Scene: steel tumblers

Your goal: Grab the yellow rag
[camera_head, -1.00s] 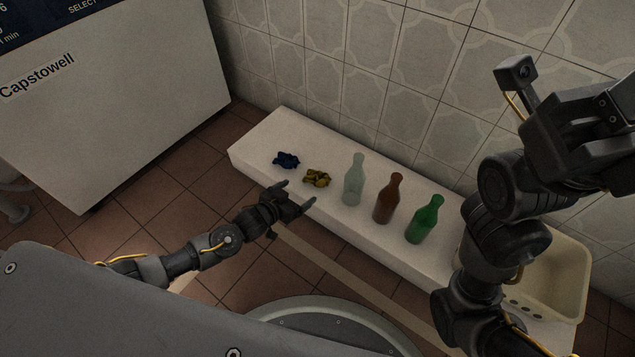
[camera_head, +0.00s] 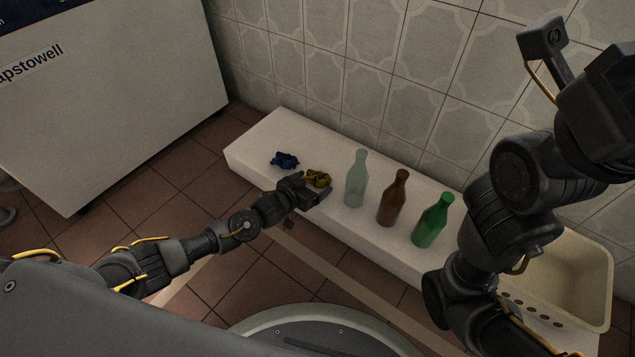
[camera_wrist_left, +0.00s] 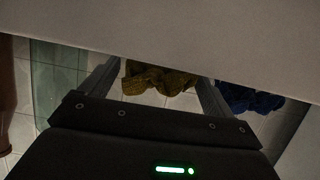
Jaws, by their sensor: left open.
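The yellow rag (camera_head: 318,178) lies crumpled on the white bench, between the blue rag and the pale bottle. My left gripper (camera_head: 311,185) is at the bench's front edge, right at the yellow rag, with its jaws open. In the left wrist view the yellow rag (camera_wrist_left: 160,78) shows between the two fingers (camera_wrist_left: 160,88). I cannot tell whether the fingers touch it. My right arm rises at the right of the head view; its gripper's fingers are not in view.
A blue rag (camera_head: 285,160) lies left of the yellow one. A pale bottle (camera_head: 356,182), a brown bottle (camera_head: 393,202) and a green bottle (camera_head: 432,224) stand to the right on the white bench (camera_head: 262,138). A cream tub (camera_head: 590,262) is at the far right. A tiled wall backs the bench.

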